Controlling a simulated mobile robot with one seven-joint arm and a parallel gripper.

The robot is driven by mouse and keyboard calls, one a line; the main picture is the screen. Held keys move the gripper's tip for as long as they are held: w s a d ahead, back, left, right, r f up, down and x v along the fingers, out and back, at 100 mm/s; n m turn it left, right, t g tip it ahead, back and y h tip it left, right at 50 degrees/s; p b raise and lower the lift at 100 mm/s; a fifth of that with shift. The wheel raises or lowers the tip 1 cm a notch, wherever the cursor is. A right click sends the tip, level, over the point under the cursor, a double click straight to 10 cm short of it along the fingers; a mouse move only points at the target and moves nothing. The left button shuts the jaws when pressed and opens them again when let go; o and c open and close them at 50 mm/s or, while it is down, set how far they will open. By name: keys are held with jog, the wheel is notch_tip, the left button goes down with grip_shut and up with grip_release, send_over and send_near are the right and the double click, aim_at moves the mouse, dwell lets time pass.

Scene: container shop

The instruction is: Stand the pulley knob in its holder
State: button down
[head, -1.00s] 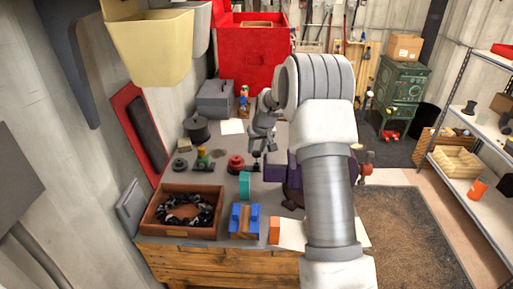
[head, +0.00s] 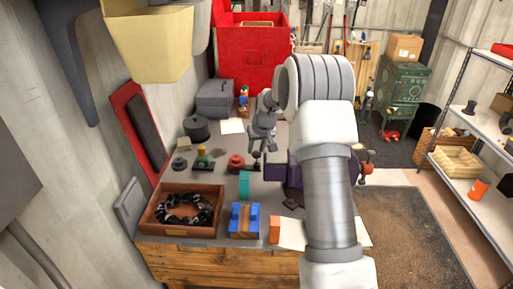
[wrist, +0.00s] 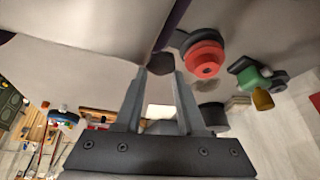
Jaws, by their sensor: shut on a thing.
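My gripper (head: 262,148) reaches down over the back middle of the workbench, with its fingertips close together. In the wrist view, my gripper (wrist: 160,74) is shut on a small dark piece (wrist: 160,62), which I take for the pulley knob. A dark knob shape (head: 256,156) also shows just under the fingers in the head view. Whether it touches the bench is unclear. A red round part on a dark base (head: 236,161) stands just left of it, and it shows right of the fingers in the wrist view (wrist: 205,58). I cannot tell which thing is the holder.
A green and yellow part (head: 203,158) and a black pot (head: 196,129) stand to the left. A purple vise-like body (head: 280,172) is close right. A teal piece (head: 244,185), a blue block (head: 245,219) and a brown tray (head: 178,232) of dark parts lie nearer.

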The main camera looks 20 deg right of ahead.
jog(key=shift+f+b, duration=0.5)
jog(key=shift+f, duration=0.2)
jog(key=shift+c, duration=2.2)
grip_release()
jog(key=shift+r, duration=0.1)
jog(key=shift+r+p, duration=1.9)
jog(key=shift+r, duration=1.55)
